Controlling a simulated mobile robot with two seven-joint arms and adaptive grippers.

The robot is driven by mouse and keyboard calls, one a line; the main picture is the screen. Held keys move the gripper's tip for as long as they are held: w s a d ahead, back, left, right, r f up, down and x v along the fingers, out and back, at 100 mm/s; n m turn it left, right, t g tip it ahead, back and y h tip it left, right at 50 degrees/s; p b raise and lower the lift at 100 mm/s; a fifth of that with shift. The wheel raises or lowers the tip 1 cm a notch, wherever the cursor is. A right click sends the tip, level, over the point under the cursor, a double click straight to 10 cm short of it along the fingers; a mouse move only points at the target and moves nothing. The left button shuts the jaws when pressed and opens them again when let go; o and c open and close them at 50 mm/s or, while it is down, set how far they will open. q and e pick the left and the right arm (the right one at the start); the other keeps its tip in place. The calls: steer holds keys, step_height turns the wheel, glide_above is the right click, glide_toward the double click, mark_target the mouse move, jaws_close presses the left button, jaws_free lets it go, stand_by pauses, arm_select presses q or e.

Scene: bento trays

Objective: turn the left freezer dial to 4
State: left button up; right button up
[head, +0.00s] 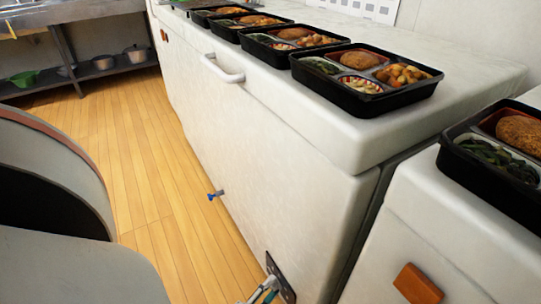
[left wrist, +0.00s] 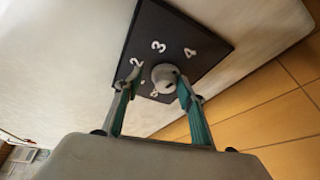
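The dial is a grey round knob (left wrist: 165,77) on a dark square plate (left wrist: 150,32) with white numerals; 2, 3 and 4 are readable in the left wrist view. Smaller marks lie partly hidden near my fingers. I cannot tell which number the knob points to. My left gripper (left wrist: 158,80) has its fingers on either side of the knob. The right-hand finger is close to or touching it; a gap shows at the left one. In the head view the plate (head: 281,277) is low on the white chest freezer (head: 290,165), with my left gripper (head: 266,291) before it. My right gripper is not in view.
Several black bento trays (head: 365,100) stand on the freezer top, and another (head: 490,190) on the white unit (head: 450,225) at right. A blue-tipped tap (head: 212,196) sticks out low on the freezer front. The wooden floor (head: 140,150) in front is clear.

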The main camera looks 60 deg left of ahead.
arm_select(q)
steer(key=shift+w+a+r, duration=0.1)
steer(key=shift+r, duration=1.2)
steer(key=r, duration=0.3)
steer(key=shift+a, duration=0.2)
steer(key=shift+r, duration=0.4)
steer(key=shift+d+r, duration=0.25)
steer(key=shift+r, duration=1.05)
steer(key=shift+d, duration=0.1)
